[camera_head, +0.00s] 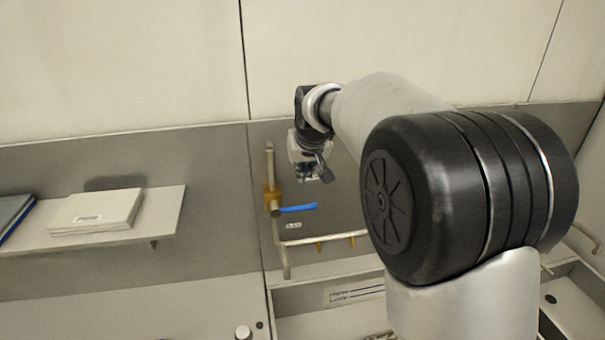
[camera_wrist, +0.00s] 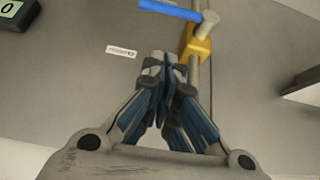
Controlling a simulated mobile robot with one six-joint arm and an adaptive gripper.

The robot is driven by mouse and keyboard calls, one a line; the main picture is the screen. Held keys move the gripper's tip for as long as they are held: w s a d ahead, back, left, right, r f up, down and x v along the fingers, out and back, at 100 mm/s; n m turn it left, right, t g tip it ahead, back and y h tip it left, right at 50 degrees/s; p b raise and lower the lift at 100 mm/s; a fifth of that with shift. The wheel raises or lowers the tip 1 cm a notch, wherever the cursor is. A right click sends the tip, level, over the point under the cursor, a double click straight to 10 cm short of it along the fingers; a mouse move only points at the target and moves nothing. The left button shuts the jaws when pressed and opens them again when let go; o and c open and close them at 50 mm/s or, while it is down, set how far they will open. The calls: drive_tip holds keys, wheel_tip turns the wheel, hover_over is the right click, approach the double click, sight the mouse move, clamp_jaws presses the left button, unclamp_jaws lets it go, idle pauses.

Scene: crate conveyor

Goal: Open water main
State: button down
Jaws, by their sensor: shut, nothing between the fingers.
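The blue valve handle (camera_head: 298,208) sticks out sideways to the right from a brass valve body (camera_head: 271,194) on a vertical pipe (camera_head: 269,160) at the wall, square to the pipe.
A small white label (camera_head: 293,226) is on the wall below the handle. A horizontal pipe (camera_head: 325,239) with small brass taps runs lower. A shelf (camera_head: 165,215) with a white stack of books or papers (camera_head: 95,212) is at left. A display (camera_wrist: 12,12) shows at the wrist view's corner.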

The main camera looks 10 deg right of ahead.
drive_tip(key=x, duration=0.3)
drive_tip(key=s+x, duration=0.1)
drive_tip(key=x, duration=0.2)
drive_tip(key=f+x, duration=0.1)
drive_tip(key=x, duration=0.2)
drive_tip(key=shift+s+f, duration=0.1)
drive_tip(key=shift+f, duration=0.1)
drive_tip(key=shift+s+f+b, duration=0.2)
drive_tip(key=shift+f+b, duration=0.1)
drive_tip(key=shift+f, duration=0.3)
drive_tip(key=shift+d+f+b, duration=0.15)
drive_tip(key=shift+f+b, duration=0.05)
drive_tip(key=shift+b, duration=0.25)
